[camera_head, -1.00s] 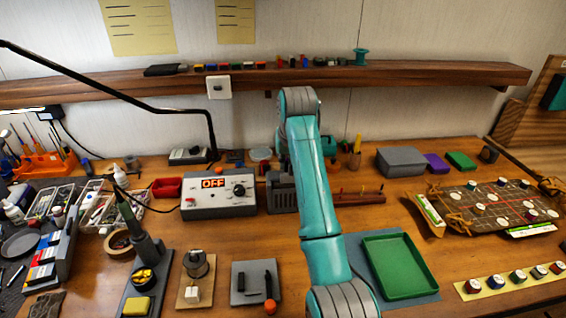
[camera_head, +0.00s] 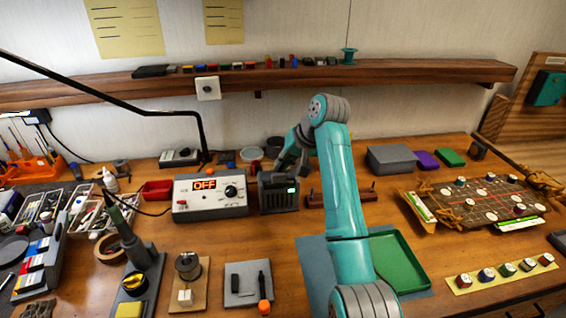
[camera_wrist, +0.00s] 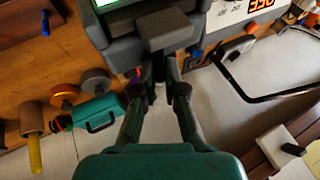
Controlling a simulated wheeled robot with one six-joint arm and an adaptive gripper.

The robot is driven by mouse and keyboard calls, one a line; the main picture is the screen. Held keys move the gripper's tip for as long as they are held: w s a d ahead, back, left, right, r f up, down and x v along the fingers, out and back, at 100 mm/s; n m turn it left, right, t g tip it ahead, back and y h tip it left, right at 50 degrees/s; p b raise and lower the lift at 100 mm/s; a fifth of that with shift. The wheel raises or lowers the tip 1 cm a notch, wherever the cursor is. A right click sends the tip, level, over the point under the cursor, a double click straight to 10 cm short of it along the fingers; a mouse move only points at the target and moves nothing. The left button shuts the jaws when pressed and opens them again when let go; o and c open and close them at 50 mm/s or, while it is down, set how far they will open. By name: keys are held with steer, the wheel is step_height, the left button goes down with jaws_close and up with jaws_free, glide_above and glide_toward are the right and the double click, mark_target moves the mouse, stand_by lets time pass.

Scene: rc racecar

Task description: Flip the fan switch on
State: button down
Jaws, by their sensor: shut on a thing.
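A dark grey box with a slatted front and a small lit green panel (camera_head: 278,195) stands right of the power supply. It looks like the fan unit, but no label is readable. My gripper (camera_head: 284,166) is at its top rear. In the wrist view the box's body (camera_wrist: 121,50) and lit green panel show at the top. My gripper (camera_wrist: 160,62) has its fingers close together at a grey block (camera_wrist: 166,30) on the box and is shut on it. The exact contact and the switch itself are hard to make out.
The power supply (camera_head: 210,196) reads OFF, close on the left. A white wall plate with a dark knob (camera_head: 208,88) is at the shelf (camera_head: 440,75) edge, above and behind. A green tray (camera_head: 400,262) lies front right. Small cylinders and a green case (camera_wrist: 98,113) lie behind the box.

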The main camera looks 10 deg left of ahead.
steer(key=c, duration=1.5)
jaws_free()
steer(key=v, duration=0.7)
steer(key=shift+s+d+r, duration=0.1)
steer(key=shift+d+r, duration=0.05)
